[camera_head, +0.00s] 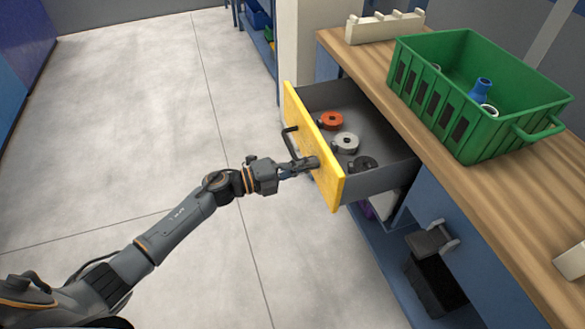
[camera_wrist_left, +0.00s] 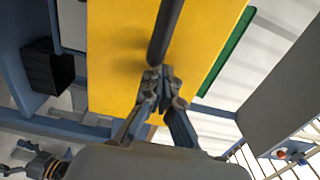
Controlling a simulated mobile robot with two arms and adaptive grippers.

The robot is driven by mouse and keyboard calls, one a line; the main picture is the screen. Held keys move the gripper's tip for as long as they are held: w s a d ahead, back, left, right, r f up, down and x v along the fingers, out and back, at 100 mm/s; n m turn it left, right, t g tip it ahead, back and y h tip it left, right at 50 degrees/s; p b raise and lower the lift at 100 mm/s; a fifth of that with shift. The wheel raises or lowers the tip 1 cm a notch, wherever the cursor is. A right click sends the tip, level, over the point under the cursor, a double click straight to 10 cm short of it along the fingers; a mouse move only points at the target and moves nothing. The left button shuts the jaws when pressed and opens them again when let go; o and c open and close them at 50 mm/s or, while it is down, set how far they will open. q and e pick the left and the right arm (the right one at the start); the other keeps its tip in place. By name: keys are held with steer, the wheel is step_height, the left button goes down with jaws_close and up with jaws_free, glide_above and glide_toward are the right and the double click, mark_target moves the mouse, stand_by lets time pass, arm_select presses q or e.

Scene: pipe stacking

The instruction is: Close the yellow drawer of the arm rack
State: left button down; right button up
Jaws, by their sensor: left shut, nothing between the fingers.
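The yellow drawer (camera_head: 311,140) stands pulled out from the workbench, with its dark handle (camera_head: 289,141) on its front. Inside it lie an orange spool-like part (camera_head: 331,121), a light grey one (camera_head: 346,143) and a dark one (camera_head: 364,164). My left gripper (camera_head: 312,163) is shut and empty at the drawer's front, beside the lower end of the handle. In the left wrist view the closed fingertips (camera_wrist_left: 162,76) overlap the yellow front (camera_wrist_left: 118,60) just below the handle (camera_wrist_left: 166,30). I cannot tell whether they touch it.
A green crate (camera_head: 460,135) with a blue part (camera_head: 481,90) stands on the wooden worktop (camera_head: 500,215). A pale rack (camera_head: 385,26) is at the back. A black bin (camera_head: 435,280) sits below the bench. The floor (camera_head: 130,120) left of the drawer is clear.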

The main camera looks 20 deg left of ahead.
arm_select(q)
steer(key=b, duration=0.2)
glide_above(347, 172)
steer(key=shift+f, duration=0.1)
steer(key=b+x, duration=0.2)
steer(key=x, duration=0.5)
steer(key=shift+w+d, duration=0.15)
steer(key=shift+b, duration=0.3)
steer(key=shift+r, duration=0.25)
arm_select(e)
steer(key=w+r+t, duration=0.1)
steer(key=w+r, duration=0.3)
steer(key=r, duration=1.1)
steer(key=shift+w+a+r, duration=0.15)
steer(key=shift+a+r, duration=0.15)
steer(key=shift+r, duration=0.05)
arm_select(q)
steer(key=shift+r, duration=0.1)
